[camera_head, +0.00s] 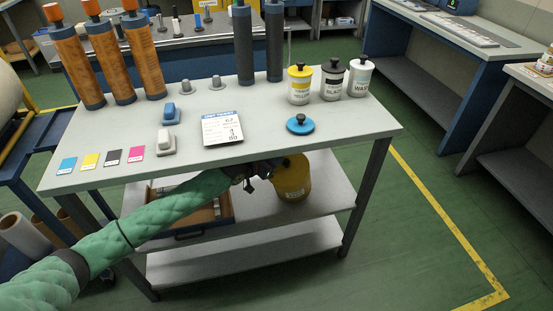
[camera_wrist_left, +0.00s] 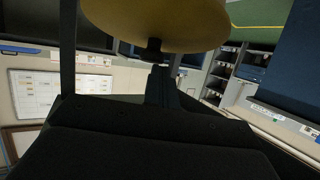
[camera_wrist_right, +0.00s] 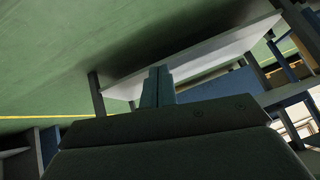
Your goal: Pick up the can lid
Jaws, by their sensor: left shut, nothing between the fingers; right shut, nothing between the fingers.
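The can lid (camera_head: 300,124) is a blue disc with a black knob, lying flat near the front right of the grey tabletop, apart from the cans. The lid is in neither wrist view.
Yellow, black and white lidded cans (camera_head: 331,80) stand behind the lid. A card (camera_head: 222,129) and a blue block (camera_head: 171,114) lie to its left. A large yellow container (camera_head: 292,180) stands on the shelf (camera_head: 325,196) below. The tabletop right of the lid is clear.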

